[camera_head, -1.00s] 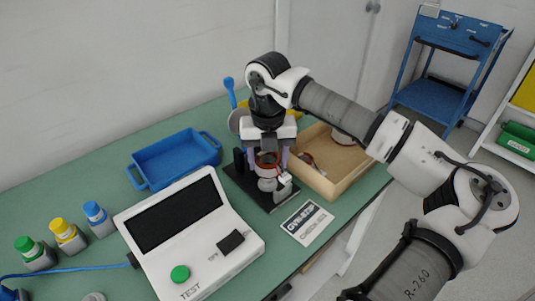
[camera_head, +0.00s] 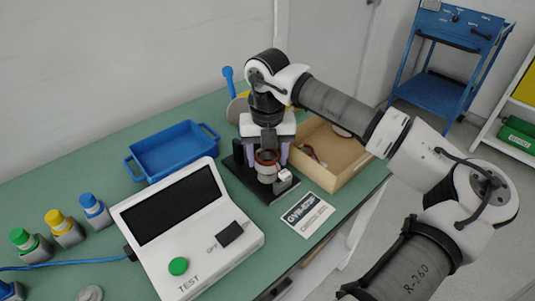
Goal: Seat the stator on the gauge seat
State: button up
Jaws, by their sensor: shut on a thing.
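The stator (camera_head: 267,157), a ring with copper-red windings, is held between the fingers of my gripper (camera_head: 267,150). My gripper points straight down and is shut on the stator. The stator is right over the pale round gauge seat (camera_head: 267,174), which stands on a black base plate (camera_head: 284,191). Whether the stator touches the seat cannot be told from this angle. A small white block (camera_head: 284,181) sits at the front right of the seat.
A white tester (camera_head: 207,245) with a dark screen and green button stands to the left front. A blue tray (camera_head: 174,152) lies to the left, a wooden box (camera_head: 338,174) to the right. A printed card (camera_head: 308,215) lies in front. Several capped bottles stand far left.

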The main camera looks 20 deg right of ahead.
jog(key=shift+f+b, duration=1.05)
dwell(0.4)
jog(key=o, duration=1.3)
notch_tip(320, 180, up, 14)
jog(key=shift+b, duration=0.4)
